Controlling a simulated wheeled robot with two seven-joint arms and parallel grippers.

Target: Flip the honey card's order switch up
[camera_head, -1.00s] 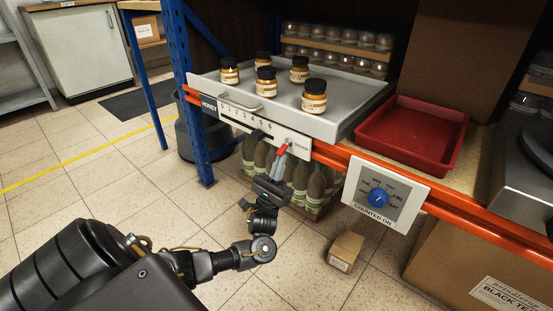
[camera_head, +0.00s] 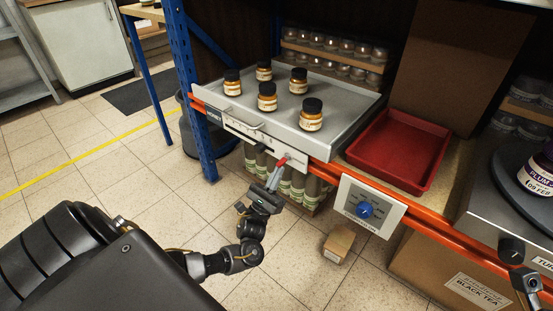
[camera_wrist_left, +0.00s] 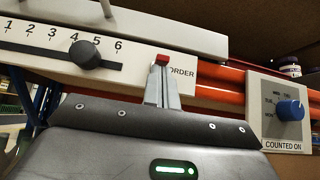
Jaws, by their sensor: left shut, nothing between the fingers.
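The honey card (camera_head: 240,133) is a white plate on the front of the grey tray, with a numbered scale and a black slider knob (camera_wrist_left: 84,54) near 4 and 5 in the left wrist view. Its order switch (camera_head: 282,161) has a red tip beside the ORDER lettering. The red tip (camera_wrist_left: 162,58) shows right above my fingertips. My left gripper (camera_head: 273,180) is shut and empty, its pale fingers (camera_wrist_left: 162,85) pointing up at the switch from below. I cannot tell whether they touch it. The fingers hide the lever's lower part.
The grey tray (camera_head: 345,105) holds several honey jars. An orange beam (camera_head: 325,172) runs along the shelf front. A card with a blue dial (camera_head: 365,210) and a red tray (camera_head: 440,150) stand to the right. Bottles (camera_head: 298,188) stand under the shelf.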

